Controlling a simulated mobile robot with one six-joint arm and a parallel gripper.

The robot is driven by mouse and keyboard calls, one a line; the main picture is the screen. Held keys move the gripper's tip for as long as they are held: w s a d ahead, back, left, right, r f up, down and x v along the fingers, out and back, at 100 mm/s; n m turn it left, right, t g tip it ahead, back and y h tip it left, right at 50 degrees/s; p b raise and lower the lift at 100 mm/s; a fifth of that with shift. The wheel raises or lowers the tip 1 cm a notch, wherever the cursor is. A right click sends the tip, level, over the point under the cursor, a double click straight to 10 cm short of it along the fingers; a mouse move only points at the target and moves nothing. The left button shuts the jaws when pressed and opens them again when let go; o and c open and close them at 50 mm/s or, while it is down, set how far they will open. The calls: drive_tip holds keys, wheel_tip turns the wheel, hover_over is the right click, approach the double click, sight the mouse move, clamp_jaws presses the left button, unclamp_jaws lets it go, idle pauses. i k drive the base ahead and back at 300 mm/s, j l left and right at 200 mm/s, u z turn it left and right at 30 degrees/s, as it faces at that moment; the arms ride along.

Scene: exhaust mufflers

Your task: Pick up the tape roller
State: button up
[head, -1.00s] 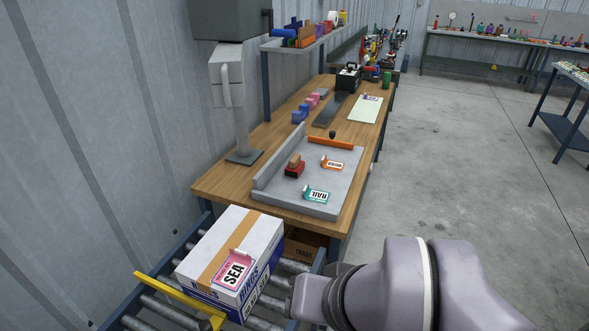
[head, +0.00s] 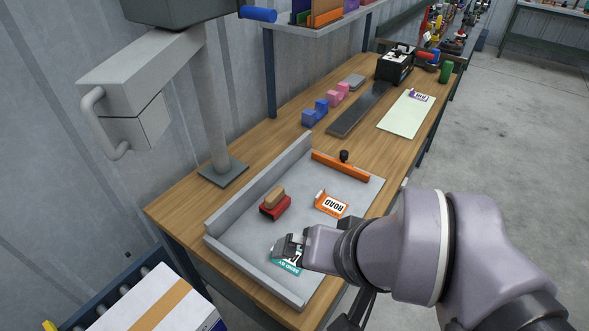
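A small red object with a tan wooden block on top (head: 274,204) sits in the grey tray (head: 240,240), near its back-left wall; it may be the tape roller, but I cannot tell for sure. My gripper (head: 288,246) is above the front part of the tray, over the teal card (head: 288,267), and hides part of it. It is in front of the red object and apart from it. Its fingers are too small and turned away to show whether they are open or shut.
An orange card marked ROAD (head: 332,204) lies right of the red object. An orange bar with a black knob (head: 341,167) spans the tray's far side. A grey post (head: 210,110) stands left. A white box (head: 150,300) is at lower left.

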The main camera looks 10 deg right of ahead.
sight(275, 201)
drive_tip(key=i+l, duration=0.2)
drive_tip(key=l, duration=0.2)
drive_tip(key=i+l+u, duration=0.1)
drive_tip(key=i+l, duration=0.15)
drive_tip(key=i+l+u, duration=0.1)
drive_tip(key=l, duration=0.4)
drive_tip(key=i, duration=0.1)
